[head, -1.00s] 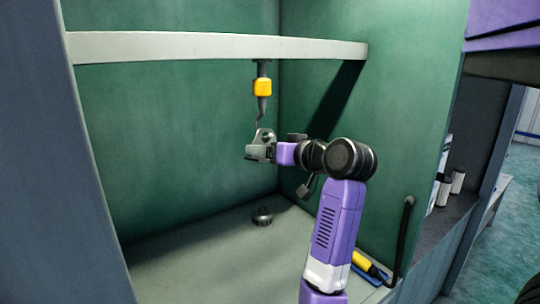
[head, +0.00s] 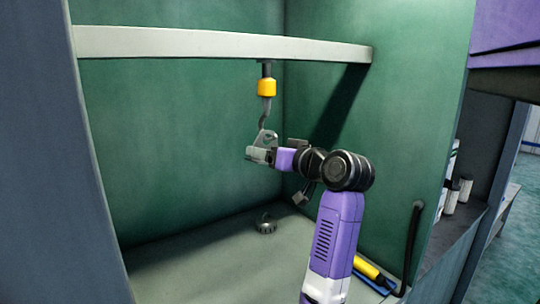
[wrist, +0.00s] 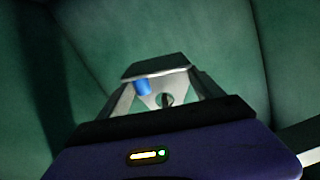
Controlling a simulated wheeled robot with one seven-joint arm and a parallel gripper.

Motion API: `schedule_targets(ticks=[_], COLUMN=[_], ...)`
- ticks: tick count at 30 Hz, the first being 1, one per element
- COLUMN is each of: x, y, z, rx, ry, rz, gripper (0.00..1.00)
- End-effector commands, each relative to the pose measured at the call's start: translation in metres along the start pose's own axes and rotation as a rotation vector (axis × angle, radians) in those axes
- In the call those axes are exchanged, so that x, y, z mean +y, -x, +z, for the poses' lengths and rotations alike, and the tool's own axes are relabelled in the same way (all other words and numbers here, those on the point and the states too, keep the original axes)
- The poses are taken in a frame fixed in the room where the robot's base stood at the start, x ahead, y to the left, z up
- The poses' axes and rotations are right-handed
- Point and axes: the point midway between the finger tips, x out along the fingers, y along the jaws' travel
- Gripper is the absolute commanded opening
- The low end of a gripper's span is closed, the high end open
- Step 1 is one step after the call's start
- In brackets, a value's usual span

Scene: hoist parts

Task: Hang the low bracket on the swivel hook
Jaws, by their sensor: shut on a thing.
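The swivel hook hangs from the shelf beam on a yellow body (head: 267,88), with its grey curved hook (head: 264,118) pointing down. My gripper (head: 258,154) is shut on the grey low bracket (head: 269,138), just below the hook. The bracket's upright plate rises above the jaws, close to the hook's lower end. I cannot tell whether they touch or whether the hook is through the hole. In the wrist view the bracket (wrist: 174,73) sits between the fingers, with a round hole in its plate and a blue part (wrist: 142,87) beside it.
A small dark round part with a ring (head: 265,224) stands on the bay floor below. A yellow-and-black tool (head: 368,268) lies at the front right near a black bent handle (head: 412,245). The pale beam (head: 210,44) crosses above. The left floor is clear.

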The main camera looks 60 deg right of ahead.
Motion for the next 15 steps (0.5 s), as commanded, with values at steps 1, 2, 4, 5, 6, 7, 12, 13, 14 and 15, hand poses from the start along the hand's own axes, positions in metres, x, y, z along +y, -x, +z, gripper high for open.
schedule_targets(ticks=[1, 2, 4, 5, 6, 7, 12, 13, 14, 15], x=[-0.0007, -0.0006, -0.0006, -0.0005, -0.0004, -0.0003, 0.0006, 0.0008, 0.0010, 0.0013], y=[0.0004, 0.0004, 0.0004, 0.0004, 0.0004, 0.0003, -0.0003, -0.0005, -0.0006, -0.0008], z=[-0.0019, -0.0019, -0.0018, -0.0017, -0.0014, -0.0011, 0.0024, 0.0032, 0.0041, 0.0051], rx=[0.004, 0.004, 0.004, 0.004, 0.004, 0.004, 0.002, 0.002, 0.002, 0.002], ry=[0.001, 0.001, 0.001, 0.001, 0.001, 0.001, 0.001, 0.001, 0.001, 0.001], rz=[-0.001, -0.001, -0.001, -0.001, -0.001, -0.001, -0.001, -0.001, -0.001, -0.001], gripper=[0.03, 0.03, 0.03, 0.03, 0.03, 0.03, 0.03, 0.03, 0.03, 0.03])
